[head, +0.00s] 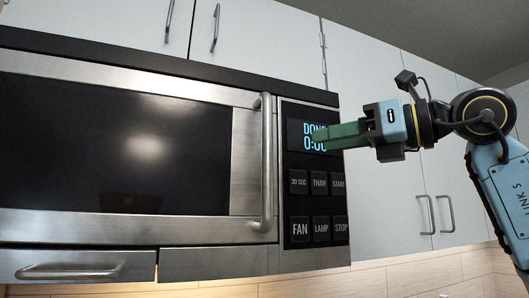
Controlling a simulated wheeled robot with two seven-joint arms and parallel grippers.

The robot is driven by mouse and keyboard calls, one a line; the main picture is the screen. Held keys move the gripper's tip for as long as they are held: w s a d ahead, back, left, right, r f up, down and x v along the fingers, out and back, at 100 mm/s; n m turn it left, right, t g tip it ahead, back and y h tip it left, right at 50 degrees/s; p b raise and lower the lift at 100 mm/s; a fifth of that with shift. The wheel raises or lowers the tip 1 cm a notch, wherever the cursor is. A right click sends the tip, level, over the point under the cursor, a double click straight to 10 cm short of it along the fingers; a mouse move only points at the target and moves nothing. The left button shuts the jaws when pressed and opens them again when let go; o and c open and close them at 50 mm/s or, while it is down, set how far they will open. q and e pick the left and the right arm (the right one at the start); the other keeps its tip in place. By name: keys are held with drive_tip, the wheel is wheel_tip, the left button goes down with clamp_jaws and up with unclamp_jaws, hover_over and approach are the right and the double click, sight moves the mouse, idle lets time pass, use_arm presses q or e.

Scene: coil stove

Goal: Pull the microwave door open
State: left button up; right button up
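The microwave (250,262) hangs under the upper cabinets and fills the left and middle of the head view. Its door (242,160) has a dark window in a steel frame and looks shut. A vertical steel handle (267,165) runs along the door's right side. My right gripper (318,138) comes in from the right, its green fingers pointing left in front of the display. It is to the right of the handle, apart from it in the picture. The fingers overlap from this angle, so their opening is hidden. My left gripper is out of view.
The control panel (314,222) right of the handle has several buttons, and its display reads "DONE" and zeros. White cabinets (378,75) with handles stand above and to the right. A steel drawer-like front (75,270) is at lower left. Wood-toned tiles (400,278) line the wall below.

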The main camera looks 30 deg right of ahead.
sight(272, 149)
drive_tip(key=p+x, duration=0.3)
drive_tip(key=x, duration=1)
drive_tip(key=shift+a, duration=0.1)
clamp_jaws()
